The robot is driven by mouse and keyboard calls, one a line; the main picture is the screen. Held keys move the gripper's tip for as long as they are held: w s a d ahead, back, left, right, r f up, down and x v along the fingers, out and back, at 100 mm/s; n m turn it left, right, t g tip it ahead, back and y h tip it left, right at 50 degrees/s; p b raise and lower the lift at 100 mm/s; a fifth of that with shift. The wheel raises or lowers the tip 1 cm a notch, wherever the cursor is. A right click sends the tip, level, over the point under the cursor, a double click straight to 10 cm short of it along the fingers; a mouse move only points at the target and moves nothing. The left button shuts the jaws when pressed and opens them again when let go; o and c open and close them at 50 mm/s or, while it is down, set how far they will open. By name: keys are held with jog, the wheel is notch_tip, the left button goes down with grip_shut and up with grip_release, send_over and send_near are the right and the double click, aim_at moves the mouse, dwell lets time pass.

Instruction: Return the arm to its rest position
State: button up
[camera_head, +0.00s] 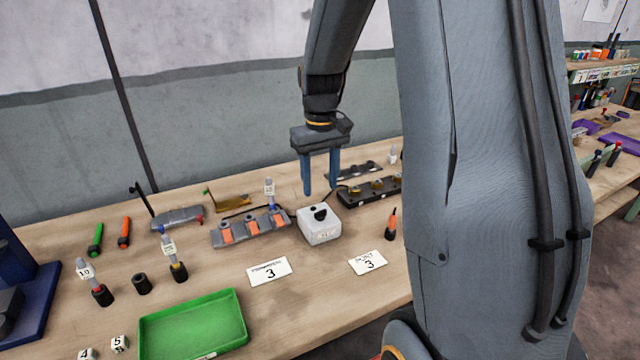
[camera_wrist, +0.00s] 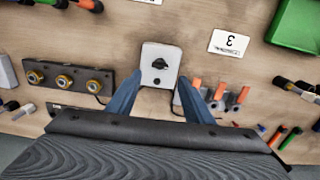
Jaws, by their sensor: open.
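My gripper (camera_head: 320,178) hangs from my arm above the back of the workbench, its two blue fingers pointing down and apart, with nothing between them. In the head view it is above and just behind a white box (camera_head: 319,228) with a black knob on top. In the wrist view my gripper's fingers (camera_wrist: 163,96) reach toward the same white box (camera_wrist: 160,65), which lies beyond the fingertips. I cannot tell the exact height of the fingertips above the bench.
A black strip with brass fittings (camera_head: 352,197) and a grey rack with orange parts (camera_head: 237,231) flank the box. Two cards (camera_head: 269,271) (camera_head: 368,262) and a green tray (camera_head: 145,331) lie in front. A wall (camera_head: 220,120) stands behind the bench.

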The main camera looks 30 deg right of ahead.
jog(key=shift+s+a, duration=0.1)
jog(key=s+a+f+b, duration=0.1)
jog(key=s+a+f, duration=0.1)
jog(key=s+a, duration=0.3)
jog(key=s+a+f+t+b, duration=0.1)
jog(key=s+a, duration=0.4)
jog(key=s, duration=0.5)
jog(key=shift+s+a+f, duration=0.35)
jog(key=shift+f, duration=0.2)
